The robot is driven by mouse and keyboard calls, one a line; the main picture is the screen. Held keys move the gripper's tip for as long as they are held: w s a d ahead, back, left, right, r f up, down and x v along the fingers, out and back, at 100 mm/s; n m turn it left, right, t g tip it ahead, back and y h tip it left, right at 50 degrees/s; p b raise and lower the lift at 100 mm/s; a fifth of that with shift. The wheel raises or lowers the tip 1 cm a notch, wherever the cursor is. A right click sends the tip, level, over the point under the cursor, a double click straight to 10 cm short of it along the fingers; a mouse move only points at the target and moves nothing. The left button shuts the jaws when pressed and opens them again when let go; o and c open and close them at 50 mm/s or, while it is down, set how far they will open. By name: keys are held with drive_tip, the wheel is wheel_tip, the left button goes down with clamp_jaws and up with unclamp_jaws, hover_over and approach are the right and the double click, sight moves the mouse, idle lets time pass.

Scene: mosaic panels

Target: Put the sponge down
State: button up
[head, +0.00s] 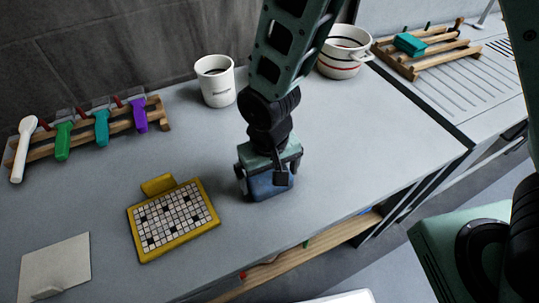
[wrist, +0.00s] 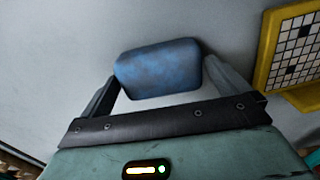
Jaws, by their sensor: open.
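The blue sponge (wrist: 160,70) lies on the grey counter (head: 340,150), between the spread fingers of my gripper (wrist: 160,85) in the wrist view. A gap shows beside it on at least the right side; on the left I cannot tell whether the finger touches it. In the head view, my gripper (head: 270,185) points down over the sponge (head: 268,184) near the middle of the counter and hides part of it.
A yellow-framed mosaic panel (head: 173,219) lies left of my gripper. A rack (head: 90,132) with several coloured tools, a white cup (head: 216,82) and a striped pot (head: 343,52) stand behind. The counter right of my gripper is clear.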

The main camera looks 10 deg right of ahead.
sight(270, 176)
wheel_tip(270, 176, up, 11)
drive_tip(key=b, duration=0.1)
drive_tip(key=s+d+r+n, duration=0.4)
drive_tip(key=s+d, duration=0.4)
drive_tip(key=s, duration=0.3)
drive_tip(key=shift+s+r+n+y, duration=0.15)
drive_tip(key=shift+r+n+y, duration=0.15)
drive_tip(key=shift+r, duration=0.15)
drive_tip(key=shift+d, duration=0.1)
idle(0.4)
